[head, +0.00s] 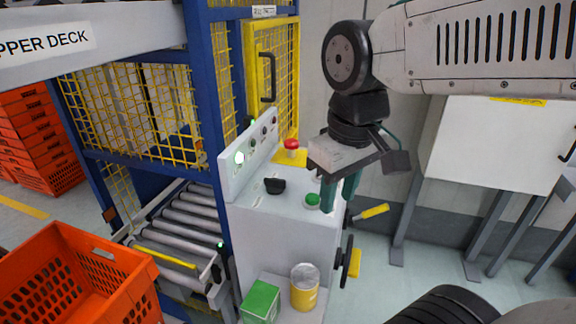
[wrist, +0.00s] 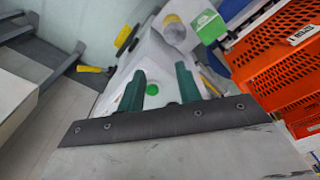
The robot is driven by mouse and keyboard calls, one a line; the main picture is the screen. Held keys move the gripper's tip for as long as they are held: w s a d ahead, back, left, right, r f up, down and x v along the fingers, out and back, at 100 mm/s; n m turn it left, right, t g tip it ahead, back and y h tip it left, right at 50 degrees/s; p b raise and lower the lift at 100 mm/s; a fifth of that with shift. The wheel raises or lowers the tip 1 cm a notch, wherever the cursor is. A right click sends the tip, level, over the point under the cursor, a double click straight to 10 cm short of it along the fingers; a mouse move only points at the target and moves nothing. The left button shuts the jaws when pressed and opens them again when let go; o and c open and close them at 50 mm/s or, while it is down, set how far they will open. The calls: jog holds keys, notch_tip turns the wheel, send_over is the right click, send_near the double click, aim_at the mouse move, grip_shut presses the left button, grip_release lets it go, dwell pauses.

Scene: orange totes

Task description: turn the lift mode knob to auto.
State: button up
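A white control console (head: 285,225) stands in the middle of the head view. A black knob (head: 275,185) sits on its top, and smaller dark knobs (head: 264,130) are on its upright back panel. The labels are too small to read, so I cannot tell which is the lift mode knob or its setting. My gripper (head: 338,203) is above the console's right side, right of the black knob and beside a green button (head: 312,199). Its green fingers are apart and empty. In the wrist view, the green button (wrist: 153,88) shows between the fingers; no knob is clear there.
A red mushroom button (head: 291,144) stands at the console's back. A green box (head: 261,301) and a yellow can (head: 304,287) are at its front. A roller conveyor (head: 185,225) and an orange tote (head: 80,285) are to the left. A yellow-handled lever (head: 374,211) sticks out right.

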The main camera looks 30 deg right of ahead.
jog(key=w+r+n, duration=0.2)
jog(key=w+n, duration=0.1)
jog(key=w, duration=0.5)
jog(key=n+g, duration=0.1)
jog(key=n, duration=0.3)
send_near(275, 178)
jog(key=shift+s+f, duration=0.4)
jog(key=shift+s, duration=0.05)
jog(key=shift+w+f, duration=0.1)
jog(key=shift+w, duration=0.25)
jog(key=shift+w+f, duration=0.1)
jog(key=shift+f, duration=0.2)
notch_tip(275, 178, down, 7)
jog(key=shift+f, duration=0.1)
jog(key=shift+c, duration=0.3)
grip_shut()
